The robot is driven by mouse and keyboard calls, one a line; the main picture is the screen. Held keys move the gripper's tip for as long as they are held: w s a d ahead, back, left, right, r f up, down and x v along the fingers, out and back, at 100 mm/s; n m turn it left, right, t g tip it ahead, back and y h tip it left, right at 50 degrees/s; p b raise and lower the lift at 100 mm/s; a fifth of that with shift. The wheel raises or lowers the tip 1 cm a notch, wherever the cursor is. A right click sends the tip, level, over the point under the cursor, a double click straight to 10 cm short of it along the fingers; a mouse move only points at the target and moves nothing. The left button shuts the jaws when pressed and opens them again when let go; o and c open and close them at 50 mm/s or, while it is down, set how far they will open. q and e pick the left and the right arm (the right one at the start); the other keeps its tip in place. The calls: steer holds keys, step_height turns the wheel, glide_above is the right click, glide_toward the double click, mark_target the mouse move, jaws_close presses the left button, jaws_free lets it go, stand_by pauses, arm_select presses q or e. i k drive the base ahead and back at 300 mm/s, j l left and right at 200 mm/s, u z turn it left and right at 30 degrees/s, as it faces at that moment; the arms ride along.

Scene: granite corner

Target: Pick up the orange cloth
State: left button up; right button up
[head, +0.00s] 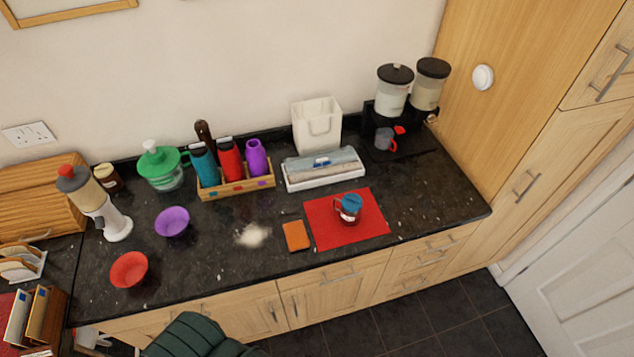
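The orange cloth (296,236) lies flat near the front edge of the dark granite counter (210,262). It is a small folded-looking rectangle. It sits just left of a red mat (325,232) and right of a pale spill of powder or crumbs (252,235). Nothing covers the cloth. Neither of my grippers shows in the head view.
A jar with a blue lid (348,208) stands on the red mat. A red bowl (129,270) and a purple bowl (172,222) stand to the left. Behind are a wooden bottle crate (237,189) and a white tray (324,179). A dark green chair (190,337) stands in front.

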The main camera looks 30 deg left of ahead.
mark_target(296, 234)
steer(key=u, duration=1.2)
